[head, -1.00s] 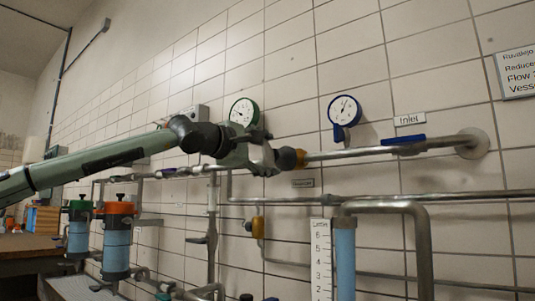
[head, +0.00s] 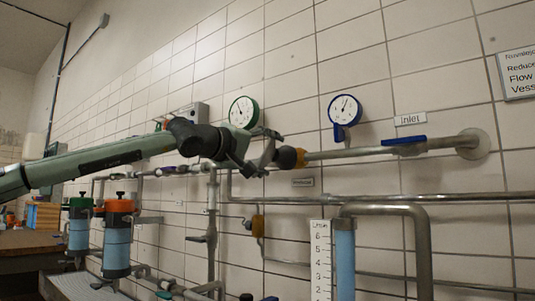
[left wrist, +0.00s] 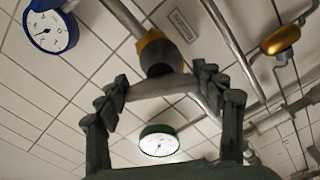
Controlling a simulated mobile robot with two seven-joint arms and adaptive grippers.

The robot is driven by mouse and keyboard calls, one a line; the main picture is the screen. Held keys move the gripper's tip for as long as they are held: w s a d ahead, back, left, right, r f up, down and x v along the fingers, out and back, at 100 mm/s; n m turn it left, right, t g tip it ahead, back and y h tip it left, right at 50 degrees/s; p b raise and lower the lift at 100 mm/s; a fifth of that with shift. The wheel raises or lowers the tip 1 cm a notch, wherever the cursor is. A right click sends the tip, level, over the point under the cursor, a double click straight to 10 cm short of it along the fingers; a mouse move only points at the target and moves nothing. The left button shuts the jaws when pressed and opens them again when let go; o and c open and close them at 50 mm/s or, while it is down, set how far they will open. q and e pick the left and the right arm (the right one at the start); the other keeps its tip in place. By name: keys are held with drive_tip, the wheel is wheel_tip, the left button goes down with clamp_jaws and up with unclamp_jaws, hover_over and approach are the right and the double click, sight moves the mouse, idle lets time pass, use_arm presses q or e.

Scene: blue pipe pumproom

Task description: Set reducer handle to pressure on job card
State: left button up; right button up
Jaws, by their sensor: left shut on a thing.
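The reducer's orange-yellow collar (head: 287,157) sits on the steel pipe along the tiled wall. In the left wrist view the collar (left wrist: 154,40) has a dark body below it, with a grey bar-shaped handle (left wrist: 163,86) across its end. My left gripper (head: 262,156) is shut on this handle; its fingers (left wrist: 163,94) are at the bar's two ends. A green-rimmed gauge (head: 243,112) is above the gripper, and a blue-rimmed gauge (head: 345,110) is to the right. The job card (head: 519,73) is cut off at the right edge. My right gripper is not in view.
An "Inlet" label (head: 410,119) is above a blue valve lever (head: 404,141) on the same pipe. A lower pipe (head: 380,198) and a flow tube with a scale (head: 344,262) are below. Blue filter canisters (head: 117,248) stand at left.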

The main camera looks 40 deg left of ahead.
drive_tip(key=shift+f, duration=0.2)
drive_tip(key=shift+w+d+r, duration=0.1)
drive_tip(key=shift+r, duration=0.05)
use_arm(q)
drive_tip(key=o, duration=1.1)
drive_tip(key=shift+o, duration=0.4)
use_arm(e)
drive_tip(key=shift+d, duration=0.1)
use_arm(q)
drive_tip(key=s+d, duration=0.1)
drive_tip(key=s, duration=1.1)
drive_tip(key=shift+d, duration=0.15)
idle(1.1)
